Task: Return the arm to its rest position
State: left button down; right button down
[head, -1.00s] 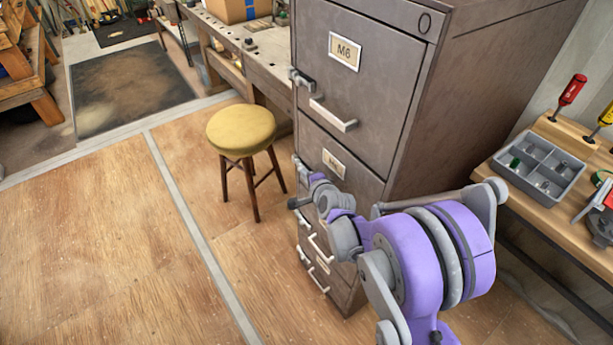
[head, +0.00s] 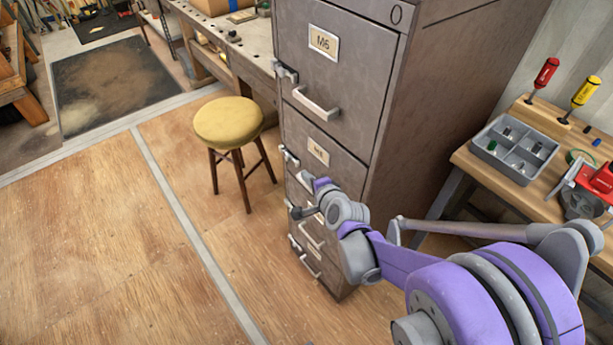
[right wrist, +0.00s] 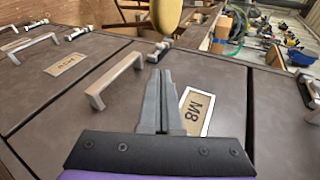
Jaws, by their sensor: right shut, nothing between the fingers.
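My right arm (head: 455,290), purple and grey, reaches in from the lower right of the head view. Its gripper (head: 299,213) is small and partly hidden there, in front of the lower drawers of a grey-brown filing cabinet (head: 335,90). In the right wrist view the two grey fingers (right wrist: 163,100) are pressed together with nothing between them. Beyond them are the drawer front labelled M8 (right wrist: 198,112) and a pale drawer handle (right wrist: 118,78), apart from the fingertips as far as I can tell. My left gripper is not in view.
A yellow-topped stool (head: 229,123) stands left of the cabinet, before a workbench (head: 245,50). At right, a wooden table (head: 540,110) holds a grey divided tray (head: 515,150), two screwdrivers and a red tool (head: 600,180). The wooden floor at left is clear.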

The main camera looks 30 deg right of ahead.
jog(key=s+a+r+n+g+y+p, duration=0.3)
jog(key=s+a+r+n+p, duration=0.25)
jog(key=s+a+n, duration=0.4)
jog(key=s+a+r+n+g+p, duration=0.3)
jog(key=s+a+n+g+p, duration=0.1)
jog(key=s+n, duration=0.6)
jog(key=shift+a+r+h, duration=0.15)
jog(key=shift+a+h, duration=0.25)
jog(key=shift+n, duration=0.25)
